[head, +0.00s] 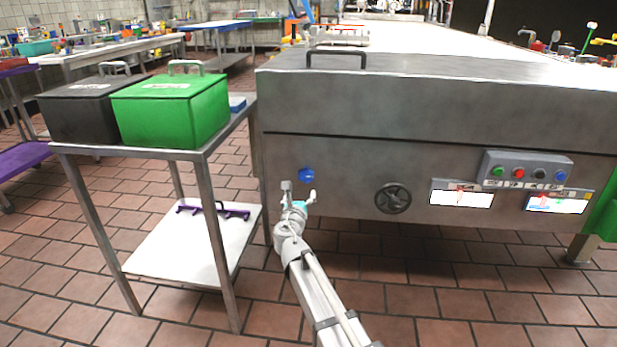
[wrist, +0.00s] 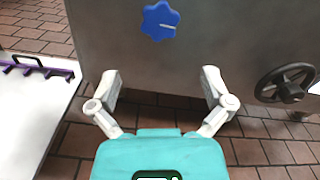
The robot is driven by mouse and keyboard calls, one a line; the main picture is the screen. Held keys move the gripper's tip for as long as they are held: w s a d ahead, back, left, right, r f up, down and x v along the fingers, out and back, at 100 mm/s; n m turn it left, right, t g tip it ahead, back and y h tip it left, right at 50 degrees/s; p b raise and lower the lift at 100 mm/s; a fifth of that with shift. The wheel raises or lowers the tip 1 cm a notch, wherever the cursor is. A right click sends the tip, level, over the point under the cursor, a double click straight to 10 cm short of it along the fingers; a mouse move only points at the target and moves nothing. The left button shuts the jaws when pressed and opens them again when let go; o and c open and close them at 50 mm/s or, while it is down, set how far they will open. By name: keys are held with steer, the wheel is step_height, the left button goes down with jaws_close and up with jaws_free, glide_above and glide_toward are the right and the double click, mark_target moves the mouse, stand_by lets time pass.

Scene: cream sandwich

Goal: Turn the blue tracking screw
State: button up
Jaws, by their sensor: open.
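The blue tracking screw (head: 307,175) is a lobed knob on the front face of the grey steel machine (head: 350,155), left of the black handwheel. In the wrist view the screw (wrist: 160,21) shows near the top centre, with a white line pointing right. My gripper (head: 299,190) is open and empty, just below the screw in the head view. In the wrist view its two fingers (wrist: 160,82) are spread wide, below the screw and apart from it. Nothing hides the screw in the wrist view.
A black handwheel (head: 393,198) sits right of the screw. Beyond it are two small screens and a button box (head: 527,172). A steel cart (head: 205,152) on the left carries a black box (head: 78,112) and a green box (head: 165,115).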

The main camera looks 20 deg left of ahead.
mark_target(306, 176)
steer(key=x, duration=1.2)
steer(key=shift+w+a, duration=0.1)
steer(key=c, duration=0.9)
steer(key=shift+d+f, duration=0.1)
steer(key=shift+d, duration=0.2)
steer(key=shift+c, duration=0.3)
steer(key=shift+a, duration=0.2)
steer(key=shift+m, duration=0.4)
